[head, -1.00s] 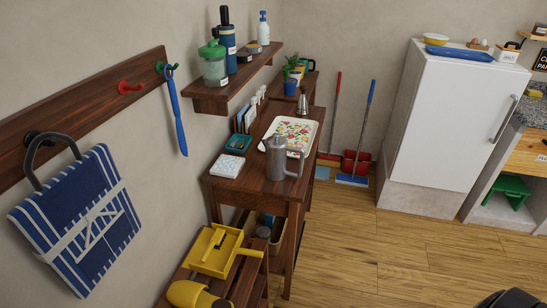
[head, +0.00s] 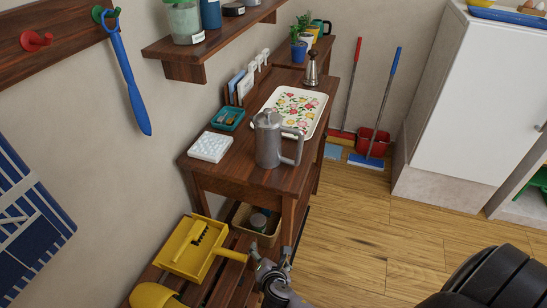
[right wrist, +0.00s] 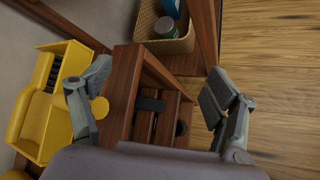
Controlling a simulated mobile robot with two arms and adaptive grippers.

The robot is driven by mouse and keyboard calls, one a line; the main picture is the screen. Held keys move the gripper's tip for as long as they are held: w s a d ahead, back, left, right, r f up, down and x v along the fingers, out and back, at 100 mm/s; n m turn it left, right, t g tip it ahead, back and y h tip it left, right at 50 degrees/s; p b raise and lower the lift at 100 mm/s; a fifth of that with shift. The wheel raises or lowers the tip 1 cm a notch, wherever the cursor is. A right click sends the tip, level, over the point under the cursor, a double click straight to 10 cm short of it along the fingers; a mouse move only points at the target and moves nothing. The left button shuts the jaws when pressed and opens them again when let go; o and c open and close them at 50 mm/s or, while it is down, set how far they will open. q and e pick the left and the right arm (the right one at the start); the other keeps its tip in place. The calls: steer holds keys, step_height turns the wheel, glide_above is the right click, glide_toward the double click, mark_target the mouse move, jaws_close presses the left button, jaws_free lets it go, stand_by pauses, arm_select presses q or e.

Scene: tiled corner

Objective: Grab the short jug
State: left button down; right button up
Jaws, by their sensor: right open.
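The short jug (head: 268,145) is a grey metallic jug with a lid and a handle on its right. It stands upright on the dark wooden table (head: 230,180), in front of a floral tray (head: 296,110). My right gripper (head: 271,257) is at the bottom of the head view, lower and nearer than the jug and apart from it. In the right wrist view its two fingers (right wrist: 157,82) are spread wide with nothing between them. The jug does not show in the right wrist view. My left gripper is not in view.
A white tile-like block (head: 210,147) and a teal dish (head: 227,118) lie left of the jug. A metal shaker (head: 311,70) stands behind the tray. A yellow dustpan (head: 190,248) lies on a low bench. A wall shelf (head: 215,40) overhangs the table's left side.

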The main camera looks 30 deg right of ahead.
steer(key=shift+o, duration=0.6)
steer(key=w+r+n+t+h+b, duration=0.2)
steer(key=w+r+n+t, duration=0.1)
steer(key=r, duration=0.9)
steer(key=shift+w+d+r+n, duration=0.3)
steer(key=shift+w+r+n, duration=0.1)
steer(key=shift+w+n, duration=0.1)
steer(key=n+t+h+b, duration=0.2)
steer(key=n+t+h, duration=0.1)
glide_toward(268, 151)
steer(key=p+x, duration=0.1)
steer(key=x, duration=0.4)
steer(key=shift+w+d, duration=0.25)
steer(key=shift+x, duration=3.1)
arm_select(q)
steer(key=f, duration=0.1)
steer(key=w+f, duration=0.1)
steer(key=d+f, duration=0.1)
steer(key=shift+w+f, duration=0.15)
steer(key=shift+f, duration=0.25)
arm_select(e)
steer(key=shift+a, duration=0.15)
steer(key=shift+s, duration=0.1)
steer(key=c, duration=1.5)
